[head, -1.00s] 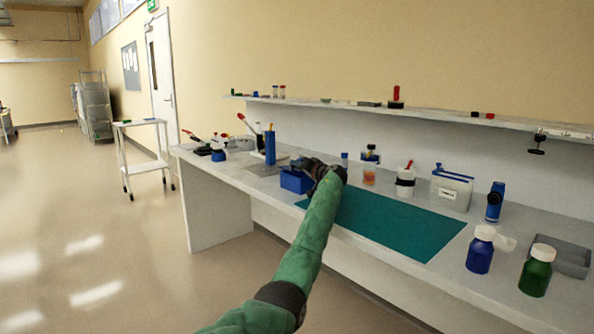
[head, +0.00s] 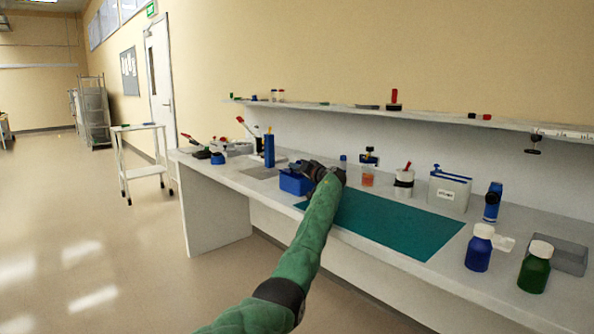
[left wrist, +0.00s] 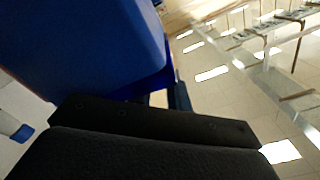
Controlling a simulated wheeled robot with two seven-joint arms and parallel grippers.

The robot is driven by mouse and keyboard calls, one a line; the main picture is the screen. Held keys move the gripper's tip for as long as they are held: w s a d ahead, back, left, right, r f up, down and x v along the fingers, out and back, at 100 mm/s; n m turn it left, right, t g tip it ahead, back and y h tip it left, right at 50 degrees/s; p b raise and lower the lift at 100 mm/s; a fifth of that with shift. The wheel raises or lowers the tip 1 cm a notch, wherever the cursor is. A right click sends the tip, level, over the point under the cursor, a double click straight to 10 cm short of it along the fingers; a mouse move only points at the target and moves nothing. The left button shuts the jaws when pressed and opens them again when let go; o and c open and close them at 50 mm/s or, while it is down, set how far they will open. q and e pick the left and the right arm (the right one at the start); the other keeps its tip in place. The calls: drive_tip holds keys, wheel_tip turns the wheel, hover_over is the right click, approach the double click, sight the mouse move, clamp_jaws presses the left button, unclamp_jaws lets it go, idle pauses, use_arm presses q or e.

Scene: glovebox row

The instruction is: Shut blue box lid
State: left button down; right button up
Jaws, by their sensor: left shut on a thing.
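The blue box (head: 293,184) stands on the bench at the left end of the green mat. My left gripper (head: 315,171) is at the box's upper right side, with my green arm reaching up to it from below. It is shut on the blue box lid, though the head view hides most of the lid behind the gripper. In the left wrist view, a large blue face of the box (left wrist: 85,45) fills the upper left, right against the dark fingers (left wrist: 160,130). The lid's exact angle cannot be told. My right gripper is not in view.
The green mat (head: 400,228) is bare to the right. Behind it stand an orange-filled jar (head: 367,178), a white pot (head: 403,183) and a white container (head: 449,190). A blue cylinder (head: 269,150) stands behind the box. Blue (head: 479,250) and green (head: 534,270) bottles stand at right.

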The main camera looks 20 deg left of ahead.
use_arm(q)
drive_tip(key=shift+a, duration=0.15)
drive_tip(key=c, duration=1.3)
unclamp_jaws()
drive_tip(key=shift+s+a+r, duration=0.1)
drive_tip(key=shift+s, duration=0.05)
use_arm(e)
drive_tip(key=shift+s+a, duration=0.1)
use_arm(q)
drive_tip(key=shift+d, duration=0.2)
drive_tip(key=shift+d, duration=0.3)
drive_tip(key=v, duration=0.7)
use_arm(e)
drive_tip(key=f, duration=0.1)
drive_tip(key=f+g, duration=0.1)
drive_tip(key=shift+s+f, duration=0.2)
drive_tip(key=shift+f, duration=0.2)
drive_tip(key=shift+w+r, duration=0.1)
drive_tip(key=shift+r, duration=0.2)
